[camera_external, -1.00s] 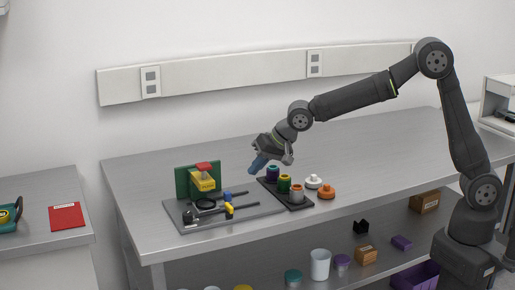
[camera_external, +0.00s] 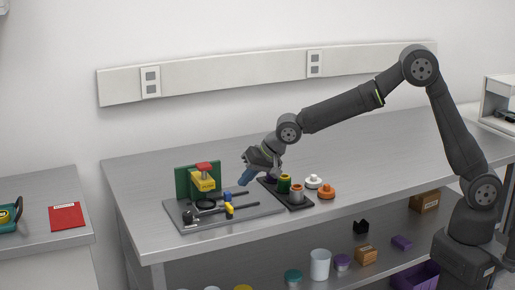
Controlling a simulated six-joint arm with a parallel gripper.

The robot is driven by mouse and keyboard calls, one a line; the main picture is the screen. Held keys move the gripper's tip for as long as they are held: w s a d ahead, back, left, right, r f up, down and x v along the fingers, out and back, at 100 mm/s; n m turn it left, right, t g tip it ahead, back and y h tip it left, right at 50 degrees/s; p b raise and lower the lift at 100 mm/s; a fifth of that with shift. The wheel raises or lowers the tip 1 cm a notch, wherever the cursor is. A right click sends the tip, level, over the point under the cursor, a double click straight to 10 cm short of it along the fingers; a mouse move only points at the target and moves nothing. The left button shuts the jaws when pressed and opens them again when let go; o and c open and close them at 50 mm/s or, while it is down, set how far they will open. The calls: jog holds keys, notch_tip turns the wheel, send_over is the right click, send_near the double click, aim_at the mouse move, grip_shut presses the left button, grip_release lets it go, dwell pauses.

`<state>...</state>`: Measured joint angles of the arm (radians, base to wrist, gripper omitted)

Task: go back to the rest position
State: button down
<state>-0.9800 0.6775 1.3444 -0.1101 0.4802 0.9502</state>
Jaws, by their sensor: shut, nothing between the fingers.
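My gripper (camera_external: 245,180) is shut, with blue fingertips, and points down and to the left. It hangs just right of the interferometer stand, above the gap between the stand's base plate and the dark tray. The interferometer has a grey base plate (camera_external: 262,209), a green upright (camera_external: 183,184) and a yellow block with a red top (camera_external: 203,178). A black ring and rods with blue and yellow parts lie on the plate. My gripper covers most of the purple-topped piece on the dark tray.
The dark tray (camera_external: 302,206) holds a green piece (camera_external: 284,184) and an orange-topped piece (camera_external: 296,193). A white knob (camera_external: 313,182) and an orange knob (camera_external: 327,191) stand right of it. The steel bench (camera_external: 390,150) is clear at the back and right. A lower shelf holds several containers.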

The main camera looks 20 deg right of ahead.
jog(key=shift+x, duration=1.85)
